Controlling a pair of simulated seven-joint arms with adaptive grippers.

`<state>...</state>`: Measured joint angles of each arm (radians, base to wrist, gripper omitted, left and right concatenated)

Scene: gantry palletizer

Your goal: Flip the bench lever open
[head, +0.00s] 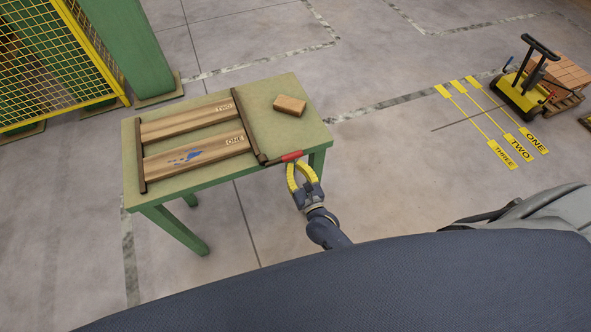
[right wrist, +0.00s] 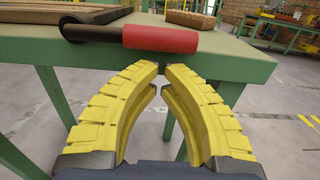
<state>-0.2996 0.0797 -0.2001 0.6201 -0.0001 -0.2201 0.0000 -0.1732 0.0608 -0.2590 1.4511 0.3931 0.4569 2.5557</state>
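The bench lever (head: 292,156) has a red grip on a dark shaft and lies at the near right edge of the green bench. In the right wrist view, its red grip (right wrist: 160,39) lies roughly level across the bench edge, with the black shaft running left. My right gripper (head: 300,170) has yellow ribbed fingers and is just in front of the grip. In the right wrist view, its fingertips (right wrist: 161,68) nearly meet, with a narrow gap and nothing between them. They appear just below the grip; I cannot tell whether they touch it. My left gripper is not in view.
The bench top (head: 285,125) holds planks marked ONE (head: 195,158) and TWO (head: 190,122) between dark rails, and a small wooden block (head: 289,105). A yellow mesh fence (head: 50,60) stands behind left. A pallet cart (head: 525,90) and yellow floor labels are at right. Floor between is clear.

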